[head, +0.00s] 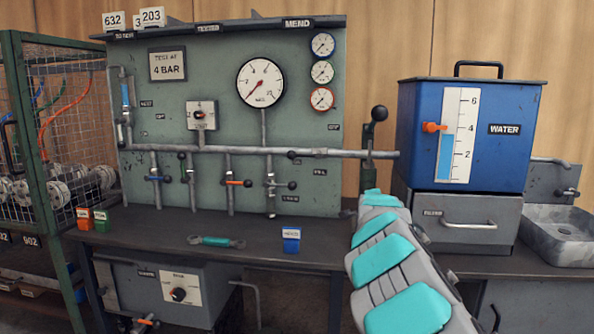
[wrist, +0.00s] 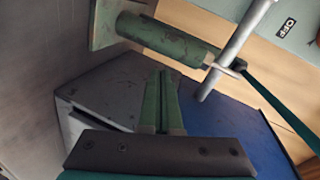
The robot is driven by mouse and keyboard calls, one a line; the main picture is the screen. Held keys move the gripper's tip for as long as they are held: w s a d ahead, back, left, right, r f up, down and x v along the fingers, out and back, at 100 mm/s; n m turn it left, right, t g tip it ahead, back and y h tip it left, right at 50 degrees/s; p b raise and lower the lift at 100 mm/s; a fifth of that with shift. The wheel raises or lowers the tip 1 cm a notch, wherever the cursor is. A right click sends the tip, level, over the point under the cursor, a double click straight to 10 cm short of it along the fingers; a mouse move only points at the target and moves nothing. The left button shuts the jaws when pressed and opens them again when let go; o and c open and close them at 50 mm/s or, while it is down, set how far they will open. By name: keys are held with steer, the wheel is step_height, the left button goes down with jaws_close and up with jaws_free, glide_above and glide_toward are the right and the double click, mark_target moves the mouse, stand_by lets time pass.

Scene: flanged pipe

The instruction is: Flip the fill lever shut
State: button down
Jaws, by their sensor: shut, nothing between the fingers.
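My gripper (wrist: 164,105) is in the wrist view, its two green fingers shut together and empty. In the head view my own arm reaches to the right end of the test board and hides the fingers. Just beyond the fingertips is a green cylinder (wrist: 165,40), apart from them as far as I can tell. A grey pipe (wrist: 235,50) crosses beside it. In the head view a short black-knobbed lever (head: 292,154) sits on the long grey pipe, and an upright black-knobbed lever (head: 378,113) stands right of the board. No fill label is readable on either.
Several valves line the board (head: 225,80).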

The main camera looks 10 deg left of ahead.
steer(key=w+a+m+t+y+b, duration=0.1)
steer(key=w+a+m+t+y, duration=0.2)
steer(key=a, duration=1.6)
steer(key=shift+a+m+t+y+b, duration=0.35)
steer(key=shift+m+t+y, duration=1.2)
steer(key=shift+m, duration=2.15)
steer(key=shift+w+a+r, duration=0.1)
steer(key=shift+w, duration=0.1)
